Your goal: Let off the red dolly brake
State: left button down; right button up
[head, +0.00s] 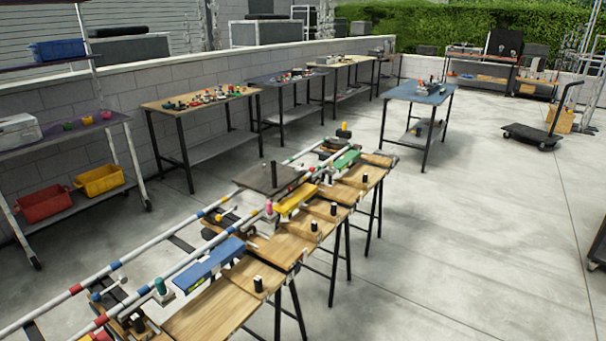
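No gripper of mine shows in the head view. A long row of wooden-topped stands (215,312) runs from the lower left to the middle, beside striped rails (150,256). Along it are a blue block (208,264), a yellow block (296,200) and a green block (346,160), with several small black upright posts. A small pink-red knob (268,208) stands near the yellow block. A red piece (100,336) is cut off at the bottom edge. I cannot tell which part is the red dolly brake.
Tables with small parts (160,106) line the wall at the back left. A blue-topped table (418,93) stands behind the row. A dark push cart (532,136) is at the right. A shelf (72,146) holds red and yellow bins. The concrete floor right of the row is clear.

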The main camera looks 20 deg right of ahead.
aim_at(312, 169)
jog(key=i+l, duration=0.3)
jog(key=l, duration=0.25)
jog(key=i+l+u, duration=0.1)
jog(key=i+l, duration=0.25)
jog(key=i+l+u, duration=0.1)
jog(key=i+l, duration=0.15)
jog(key=l, duration=0.15)
jog(key=i+l+u, duration=0.1)
jog(key=i+l, duration=0.35)
jog(key=l, duration=0.25)
jog(key=i+l+u, duration=0.1)
jog(key=i+l, duration=0.35)
jog(key=l, duration=0.3)
jog(key=u, duration=0.05)
